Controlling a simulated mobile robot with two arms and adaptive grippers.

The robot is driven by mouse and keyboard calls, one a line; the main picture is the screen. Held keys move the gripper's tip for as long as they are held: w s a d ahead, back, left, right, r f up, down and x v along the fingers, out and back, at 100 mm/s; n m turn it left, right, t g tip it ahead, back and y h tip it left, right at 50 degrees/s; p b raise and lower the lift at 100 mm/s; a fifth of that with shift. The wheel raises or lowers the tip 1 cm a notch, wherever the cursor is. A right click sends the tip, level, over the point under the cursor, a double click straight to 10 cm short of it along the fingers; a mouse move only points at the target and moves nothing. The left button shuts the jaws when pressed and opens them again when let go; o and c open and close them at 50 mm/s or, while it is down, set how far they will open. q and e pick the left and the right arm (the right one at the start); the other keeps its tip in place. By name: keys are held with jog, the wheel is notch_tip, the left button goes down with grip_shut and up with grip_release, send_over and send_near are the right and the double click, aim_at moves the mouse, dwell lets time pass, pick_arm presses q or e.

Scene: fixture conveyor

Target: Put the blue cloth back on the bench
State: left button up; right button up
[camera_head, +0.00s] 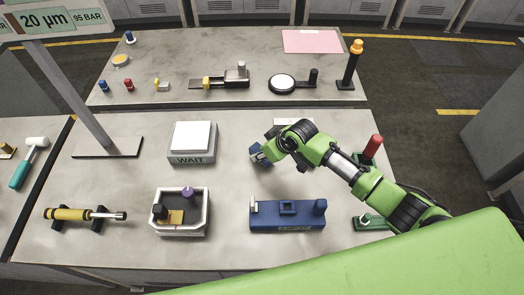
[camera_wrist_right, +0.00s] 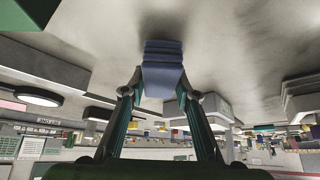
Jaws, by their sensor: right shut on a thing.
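My right gripper (camera_head: 263,153) reaches in from the right over the middle of the bench (camera_head: 230,140). It is shut on the blue cloth (camera_wrist_right: 163,70), a folded stack of layers between the two fingers (camera_wrist_right: 160,92) in the right wrist view. In the head view a small part of the cloth (camera_head: 256,154) shows at the fingertips; my wrist hides the rest. A dark shadow lies on the bench near the cloth. I cannot tell whether the cloth touches the bench. My left gripper is not in view.
A white-topped WAIT block (camera_head: 192,141) stands left of the gripper. A green stand with a red knob (camera_head: 373,147) is at right. Bare bench lies between the WAIT block and my gripper.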

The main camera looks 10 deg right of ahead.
jog(key=shift+f+b, duration=0.35)
jog(key=shift+f, duration=0.2)
dwell(0.4)
jog(key=o, duration=1.1)
jog(key=shift+c, duration=0.2)
jog(key=v, duration=1.2)
